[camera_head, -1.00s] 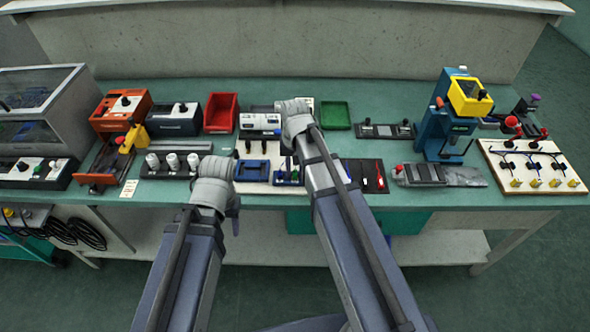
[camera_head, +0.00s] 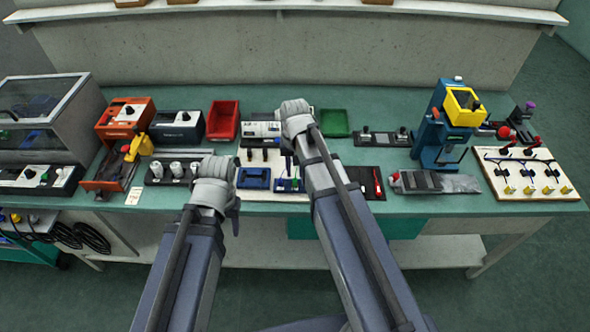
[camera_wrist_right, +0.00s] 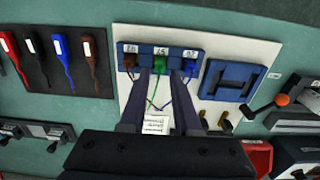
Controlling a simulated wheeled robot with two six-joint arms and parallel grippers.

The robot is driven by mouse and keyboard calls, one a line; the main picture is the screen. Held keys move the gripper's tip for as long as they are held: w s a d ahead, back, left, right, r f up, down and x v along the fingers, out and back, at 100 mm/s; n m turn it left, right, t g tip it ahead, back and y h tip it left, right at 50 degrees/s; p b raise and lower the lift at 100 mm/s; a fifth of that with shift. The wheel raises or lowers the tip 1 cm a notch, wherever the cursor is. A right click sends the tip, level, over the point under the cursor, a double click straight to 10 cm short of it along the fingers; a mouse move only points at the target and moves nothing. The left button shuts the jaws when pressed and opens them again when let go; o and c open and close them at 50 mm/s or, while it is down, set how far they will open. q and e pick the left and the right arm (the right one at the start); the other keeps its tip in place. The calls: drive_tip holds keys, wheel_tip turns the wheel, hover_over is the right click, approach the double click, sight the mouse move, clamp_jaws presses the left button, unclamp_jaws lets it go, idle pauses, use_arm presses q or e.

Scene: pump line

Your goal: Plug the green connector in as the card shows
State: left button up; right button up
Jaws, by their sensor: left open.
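The green connector (camera_wrist_right: 156,66) sits in the middle place of a blue block, between a brown connector (camera_wrist_right: 130,60) and a blue connector (camera_wrist_right: 189,66). Thin coloured wires hang from them. My right gripper (camera_wrist_right: 163,74) is open, with its two fingers apart just in front of the green connector; I cannot tell whether they touch it. In the head view its fingers are hidden behind my right arm. A small white printed card (camera_wrist_right: 156,128) lies between the fingers, partly covered. My left gripper (camera_head: 234,211) is open and empty, low in front of the bench edge.
A blue frame (camera_wrist_right: 232,81) stands on the white board beside the block. A dark mat (camera_wrist_right: 66,45) with red, blue and brown handled tools lies on the other side. A red bin (camera_head: 222,120), green bin (camera_head: 335,123) and blue-yellow press (camera_head: 440,125) stand further off.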

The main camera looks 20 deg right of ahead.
drive_tip(key=shift+r, duration=0.1)
drive_tip(key=o, duration=0.6)
drive_tip(key=shift+c, duration=0.2)
drive_tip(key=shift+r, duration=0.1)
wheel_tip(320, 180, up, 3)
drive_tip(key=p, duration=0.3)
clamp_jaws()
idle(0.5)
